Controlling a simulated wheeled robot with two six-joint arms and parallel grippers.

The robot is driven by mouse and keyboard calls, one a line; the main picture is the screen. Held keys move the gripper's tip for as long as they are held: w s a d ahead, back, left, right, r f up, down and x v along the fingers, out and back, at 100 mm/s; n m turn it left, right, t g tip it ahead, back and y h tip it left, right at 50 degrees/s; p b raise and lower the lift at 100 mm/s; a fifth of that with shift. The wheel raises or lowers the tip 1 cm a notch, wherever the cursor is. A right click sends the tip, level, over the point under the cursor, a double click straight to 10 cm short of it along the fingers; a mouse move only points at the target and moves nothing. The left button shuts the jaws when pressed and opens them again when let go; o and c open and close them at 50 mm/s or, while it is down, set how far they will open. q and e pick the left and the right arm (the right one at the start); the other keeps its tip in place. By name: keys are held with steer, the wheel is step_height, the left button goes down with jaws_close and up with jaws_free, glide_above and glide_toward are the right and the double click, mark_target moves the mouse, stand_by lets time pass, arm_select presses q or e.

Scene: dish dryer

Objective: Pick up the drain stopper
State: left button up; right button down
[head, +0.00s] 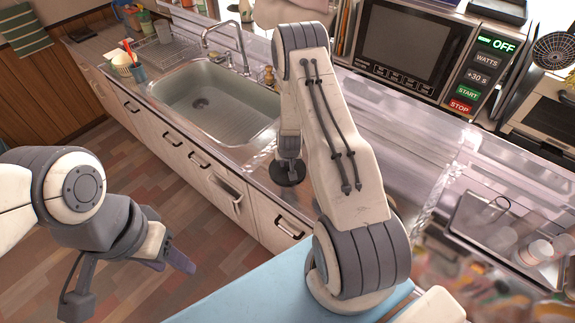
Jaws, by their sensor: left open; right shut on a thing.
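The drain stopper (287,175), a dark round disc, shows under my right gripper (289,156) in the head view. That gripper is shut on it, just in front of the counter's front edge, to the right of the sink (214,100). The arm partly hides the gripper, and its fingers are hard to make out. My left gripper (127,278) is open and empty at the lower left, over the wooden floor and well apart from the counter. The drain hole (200,103) shows dark in the sink's bottom.
A faucet (226,45) stands behind the sink. A dish rack (165,53) and cups with utensils (138,72) stand left of it. A microwave (405,45) is at the back right. A tray with glasses (480,225) lies at the right. The floor before the cabinets is clear.

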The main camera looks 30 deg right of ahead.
mark_target(287, 165)
steer(key=shift+r, duration=0.6)
step_height(287, 165, up, 3)
steer(key=shift+w+f+b, duration=0.1)
steer(key=shift+b, duration=0.6)
steer(key=s+d+r+b, duration=0.2)
steer(key=s+d+r, duration=0.4)
steer(key=s, duration=0.3)
steer(key=shift+s+d+r+b, duration=0.3)
steer(key=shift+s+r+b, duration=0.1)
steer(key=shift+r, duration=0.05)
